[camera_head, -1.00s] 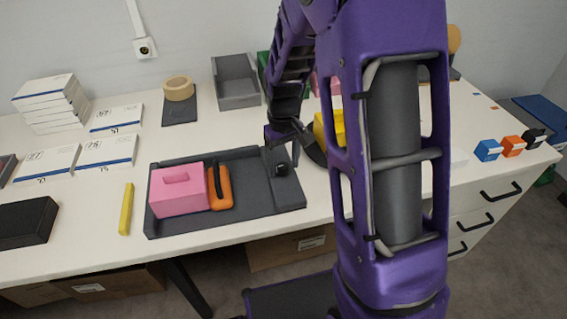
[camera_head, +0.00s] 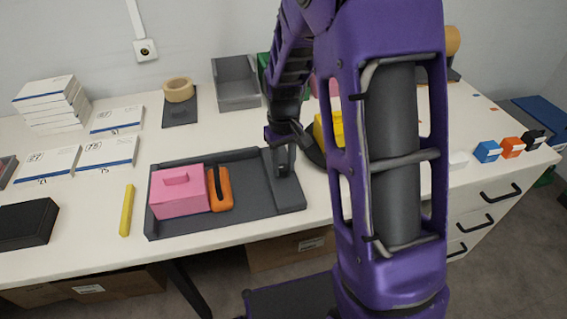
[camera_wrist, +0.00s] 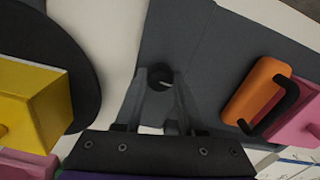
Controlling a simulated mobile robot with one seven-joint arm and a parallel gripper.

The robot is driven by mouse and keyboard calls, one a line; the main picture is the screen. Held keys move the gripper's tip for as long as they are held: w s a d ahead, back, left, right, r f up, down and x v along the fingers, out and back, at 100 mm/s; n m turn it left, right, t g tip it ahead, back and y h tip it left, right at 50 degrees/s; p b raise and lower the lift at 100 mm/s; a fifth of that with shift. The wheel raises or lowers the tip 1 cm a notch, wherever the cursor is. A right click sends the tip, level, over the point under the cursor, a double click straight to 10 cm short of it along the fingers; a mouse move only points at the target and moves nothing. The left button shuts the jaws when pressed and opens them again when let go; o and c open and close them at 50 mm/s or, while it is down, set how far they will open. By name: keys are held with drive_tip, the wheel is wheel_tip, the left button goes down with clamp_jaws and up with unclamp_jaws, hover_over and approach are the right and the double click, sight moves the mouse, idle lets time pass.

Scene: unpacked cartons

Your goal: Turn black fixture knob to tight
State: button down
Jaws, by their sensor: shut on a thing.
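The black fixture knob (camera_wrist: 160,75) is a short dark cylinder on the right end of the grey fixture tray (camera_head: 235,228). In the wrist view it sits between the fingertips of my gripper (camera_wrist: 160,82), which is shut on it. A pale mark shows on the knob's top. In the head view my gripper (camera_head: 284,160) reaches down over the knob, and its fingers largely hide the knob. A pink block (camera_head: 178,192) and an orange piece (camera_head: 225,188) with a black handle sit in the tray left of the knob; both also show at the right of the wrist view.
A yellow bar (camera_head: 126,210), white boxes (camera_head: 105,150) and a grey bin (camera_head: 236,82) are on the table.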

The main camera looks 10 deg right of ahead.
drive_tip(key=m+p, duration=0.1)
drive_tip(key=m, duration=0.3)
drive_tip(key=shift+r+m+p, duration=0.15)
drive_tip(key=shift+m+p, duration=0.25)
drive_tip(key=m+p, duration=0.2)
drive_tip(key=m, duration=0.2)
drive_tip(key=shift+a, duration=0.1)
drive_tip(key=m+p, duration=0.2)
drive_tip(key=m, duration=0.3)
drive_tip(key=shift+w+m+p, duration=0.1)
drive_tip(key=shift+m+p, duration=0.9)
drive_tip(key=shift+m, duration=0.7)
drive_tip(key=c, duration=0.5)
unclamp_jaws()
